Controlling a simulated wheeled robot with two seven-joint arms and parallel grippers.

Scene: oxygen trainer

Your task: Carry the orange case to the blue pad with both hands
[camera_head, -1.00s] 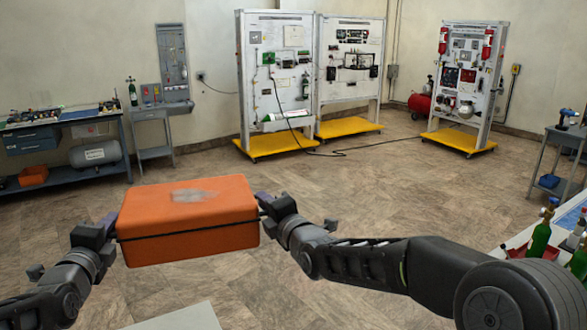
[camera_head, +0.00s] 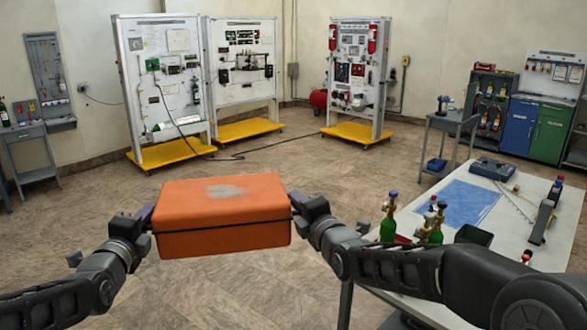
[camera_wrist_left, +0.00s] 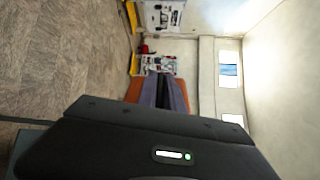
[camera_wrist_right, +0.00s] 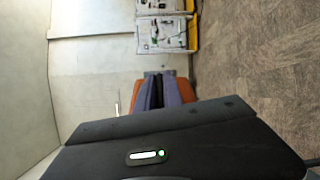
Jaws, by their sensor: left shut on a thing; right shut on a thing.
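The orange case (camera_head: 222,205) hangs level above the floor in front of me, its lid facing up with a grey patch on it. My left gripper (camera_head: 147,217) is shut on its left side, and my right gripper (camera_head: 296,203) is shut on its right side. Parts of the case show behind the fingers in the left wrist view (camera_wrist_left: 133,90) and the right wrist view (camera_wrist_right: 186,92). The exact hold on each side is mostly hidden. The blue pad (camera_head: 455,203) lies flat on the white table at the right, apart from the case.
The white table (camera_head: 420,262) carries green bottles (camera_head: 388,218) near its left edge, a dark tray (camera_head: 473,235), a grey device (camera_head: 492,168) and a dark stand (camera_head: 543,220). A small grey table (camera_head: 452,124) stands behind. Wheeled panels stand at the back. Open floor lies between.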

